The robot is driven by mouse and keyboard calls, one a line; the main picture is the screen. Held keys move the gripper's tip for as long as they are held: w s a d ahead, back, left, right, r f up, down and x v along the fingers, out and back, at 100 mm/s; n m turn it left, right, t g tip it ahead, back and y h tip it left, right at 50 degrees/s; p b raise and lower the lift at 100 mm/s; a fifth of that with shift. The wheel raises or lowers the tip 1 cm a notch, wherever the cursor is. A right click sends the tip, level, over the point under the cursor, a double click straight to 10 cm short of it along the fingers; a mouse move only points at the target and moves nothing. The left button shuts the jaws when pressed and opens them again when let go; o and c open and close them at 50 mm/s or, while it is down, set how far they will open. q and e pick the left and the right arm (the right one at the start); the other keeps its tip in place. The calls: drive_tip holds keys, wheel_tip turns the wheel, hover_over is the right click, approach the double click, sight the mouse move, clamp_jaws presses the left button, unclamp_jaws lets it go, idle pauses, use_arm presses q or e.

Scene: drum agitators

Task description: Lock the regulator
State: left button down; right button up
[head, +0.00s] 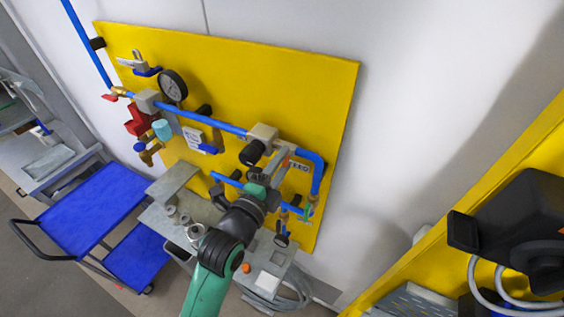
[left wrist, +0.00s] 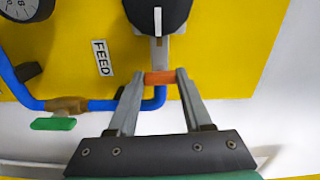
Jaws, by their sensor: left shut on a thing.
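The regulator (head: 262,132) is a beige block with a black knob (head: 252,152), on the blue pipe of the yellow panel. In the left wrist view, a black knob (left wrist: 157,14) is at the top centre, with a grey metal tab below it. My left gripper (head: 285,163) is below and right of the regulator. In the left wrist view its two fingers (left wrist: 160,78) are shut on a small orange piece (left wrist: 160,77) just below the tab. I cannot tell whether the piece touches the tab. My right gripper is not in view.
The yellow panel (head: 300,85) carries a gauge (head: 172,85), a red valve (head: 138,121) and blue pipe. A FEED label (left wrist: 103,58) is left of the fingers. A grey bench (head: 165,205) stands below; a blue cart (head: 90,205) is left. Black equipment (head: 515,235) is right.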

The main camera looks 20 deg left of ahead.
use_arm(q)
drive_tip(key=shift+m, duration=0.5)
drive_tip(key=shift+c, duration=1.6)
unclamp_jaws()
drive_tip(key=s+b, duration=0.1)
drive_tip(key=s, duration=1)
drive_tip(key=shift+s+a, duration=0.25)
drive_tip(key=shift+s, duration=0.05)
